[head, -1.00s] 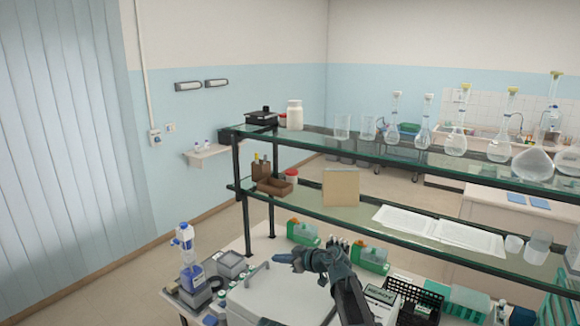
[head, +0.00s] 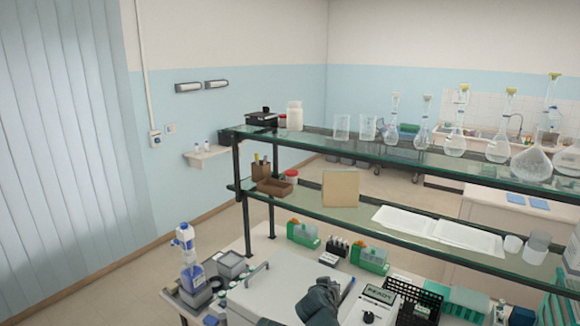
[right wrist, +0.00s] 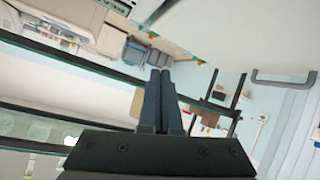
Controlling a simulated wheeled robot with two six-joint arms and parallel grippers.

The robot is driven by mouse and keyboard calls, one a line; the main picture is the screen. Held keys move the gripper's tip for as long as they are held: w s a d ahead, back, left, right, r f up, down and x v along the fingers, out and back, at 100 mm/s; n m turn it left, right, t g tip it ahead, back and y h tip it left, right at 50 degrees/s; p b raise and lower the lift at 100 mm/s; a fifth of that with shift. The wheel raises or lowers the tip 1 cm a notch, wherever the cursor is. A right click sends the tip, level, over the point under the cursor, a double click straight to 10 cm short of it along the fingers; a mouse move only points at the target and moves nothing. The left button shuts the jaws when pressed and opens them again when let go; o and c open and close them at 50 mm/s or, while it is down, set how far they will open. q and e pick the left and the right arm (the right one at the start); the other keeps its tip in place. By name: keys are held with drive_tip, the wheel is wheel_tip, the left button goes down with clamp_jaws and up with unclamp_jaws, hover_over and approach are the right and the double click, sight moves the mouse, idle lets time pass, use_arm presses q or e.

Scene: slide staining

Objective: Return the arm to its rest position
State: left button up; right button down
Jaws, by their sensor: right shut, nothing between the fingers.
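My right gripper (head: 346,290) is low in the head view, above the right part of a white lidded box (head: 275,293) with a grey handle. Only its dark wrist and a slim bluish finger end show there. In the right wrist view, its two blue fingers (right wrist: 160,75) lie side by side, shut, with nothing between them. My left gripper is in neither view.
A two-level glass shelf (head: 300,203) with glassware crosses behind the bench. A device reading READY (head: 380,294) and a black rack (head: 412,292) stand right of the box. Green-and-white containers (head: 303,232) stand behind it, bottles (head: 190,262) to its left.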

drive_tip(key=s+a+f+n+g+y, duration=0.15)
drive_tip(key=s+f+g, duration=0.25)
drive_tip(key=s, duration=0.5)
drive_tip(key=s+a+f+n+g+y, duration=0.1)
drive_tip(key=s+a+f+g, duration=0.25)
drive_tip(key=s, duration=0.55)
drive_tip(key=s+a+f+n+g+y, duration=0.1)
drive_tip(key=s+f+n+g, duration=0.2)
drive_tip(key=s, duration=0.6)
wheel_tip(320, 180, down, 16)
drive_tip(key=m+b, duration=0.1)
drive_tip(key=b, duration=1.4)
drive_tip(key=shift+w+g, duration=0.4)
drive_tip(key=shift+g, duration=0.05)
